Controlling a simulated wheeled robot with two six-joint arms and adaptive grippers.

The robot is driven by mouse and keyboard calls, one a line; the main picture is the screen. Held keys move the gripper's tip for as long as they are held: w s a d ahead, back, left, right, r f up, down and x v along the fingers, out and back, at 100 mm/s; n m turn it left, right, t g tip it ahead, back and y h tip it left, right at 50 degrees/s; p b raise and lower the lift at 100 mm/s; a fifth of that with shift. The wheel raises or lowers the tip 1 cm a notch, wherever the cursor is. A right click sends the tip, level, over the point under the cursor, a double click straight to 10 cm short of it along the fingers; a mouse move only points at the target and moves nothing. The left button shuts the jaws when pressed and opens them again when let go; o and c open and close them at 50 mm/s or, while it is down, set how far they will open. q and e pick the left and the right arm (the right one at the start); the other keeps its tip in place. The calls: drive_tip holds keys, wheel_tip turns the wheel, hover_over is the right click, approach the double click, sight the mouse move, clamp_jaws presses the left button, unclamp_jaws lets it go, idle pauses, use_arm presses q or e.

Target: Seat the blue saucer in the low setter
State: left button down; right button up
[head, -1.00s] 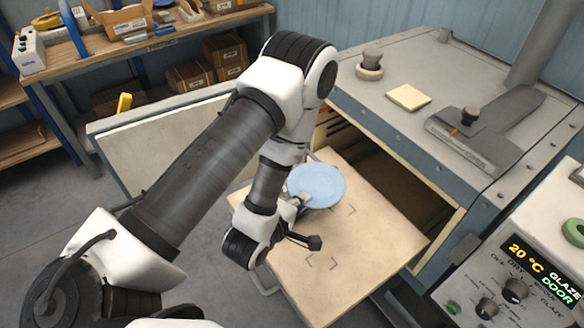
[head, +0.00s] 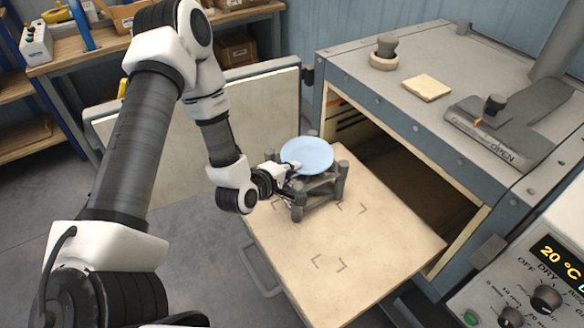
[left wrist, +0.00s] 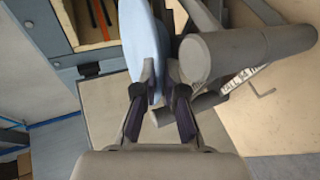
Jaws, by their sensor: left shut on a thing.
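The blue saucer (head: 307,154) is a pale blue disc, nearly level in the head view. It shows edge-on in the left wrist view (left wrist: 143,45). My left gripper (head: 292,168) is shut on its near-left rim; the fingertips also show in the left wrist view (left wrist: 160,88). A grey setter with thick round posts (head: 340,184) stands on the pulled-out board, under and beside the saucer. The setter's bars (left wrist: 240,50) lie close right of the fingers in the wrist view, with a partly hidden label starting "TALL". Whether saucer and setter touch, I cannot tell. My right gripper is out of view.
The pale board (head: 345,265) has corner marks, with free room in front. The dryer chamber (head: 400,165) is open behind it, and the open door (head: 255,115) stands at the left. A control panel (head: 545,280) is at the lower right.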

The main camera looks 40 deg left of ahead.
use_arm(q)
drive_tip(key=shift+s+a, duration=0.1)
drive_tip(key=shift+s, duration=0.1)
drive_tip(key=c, duration=1.7)
unclamp_jaws()
drive_tip(key=shift+f, duration=0.15)
drive_tip(key=shift+o, duration=0.8)
